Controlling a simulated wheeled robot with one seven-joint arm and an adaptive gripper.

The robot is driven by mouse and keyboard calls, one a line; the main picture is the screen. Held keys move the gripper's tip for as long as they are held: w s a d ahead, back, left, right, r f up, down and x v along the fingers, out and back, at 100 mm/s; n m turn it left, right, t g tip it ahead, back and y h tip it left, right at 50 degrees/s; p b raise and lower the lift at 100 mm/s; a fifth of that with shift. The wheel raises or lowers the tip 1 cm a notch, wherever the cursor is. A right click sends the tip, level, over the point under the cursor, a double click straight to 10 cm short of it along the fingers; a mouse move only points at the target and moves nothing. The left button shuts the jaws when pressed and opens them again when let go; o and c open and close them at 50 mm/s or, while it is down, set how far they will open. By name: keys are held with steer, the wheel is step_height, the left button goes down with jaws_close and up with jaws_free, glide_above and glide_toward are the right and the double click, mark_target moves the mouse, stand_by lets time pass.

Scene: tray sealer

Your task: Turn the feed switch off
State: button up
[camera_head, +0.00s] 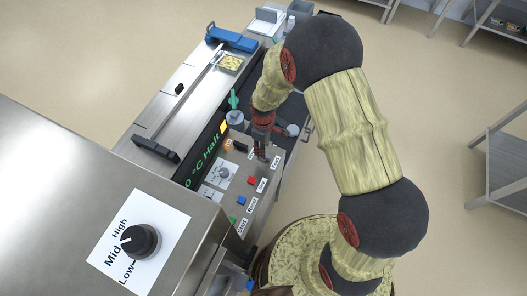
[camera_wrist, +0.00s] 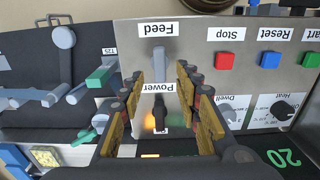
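The feed switch (camera_wrist: 158,56) is a grey lever just below the label Feed (camera_wrist: 158,28) in the wrist view. My gripper (camera_wrist: 160,74) is open, with one finger on each side of the lever's lower part. I cannot tell whether either finger touches it. In the head view my gripper (camera_head: 262,153) is over the far right part of the control panel and hides the feed switch. The label Power (camera_wrist: 155,88) and a dark power switch (camera_wrist: 160,118) with an orange glow beside it show between the fingers.
Red (camera_wrist: 225,60) and blue (camera_wrist: 271,59) buttons labelled Stop and Reset lie right of the fingers. Dwell and Heat knobs (camera_wrist: 284,110) are below them. A green handle (camera_wrist: 100,76) and grey levers are to the left. A big Mid knob (camera_head: 140,241) is in the foreground.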

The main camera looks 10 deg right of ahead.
step_height(320, 180, down, 6)
steer(key=shift+r+p, duration=0.1)
steer(key=shift+p, duration=0.25)
steer(key=shift+c, duration=1.2)
jaws_close()
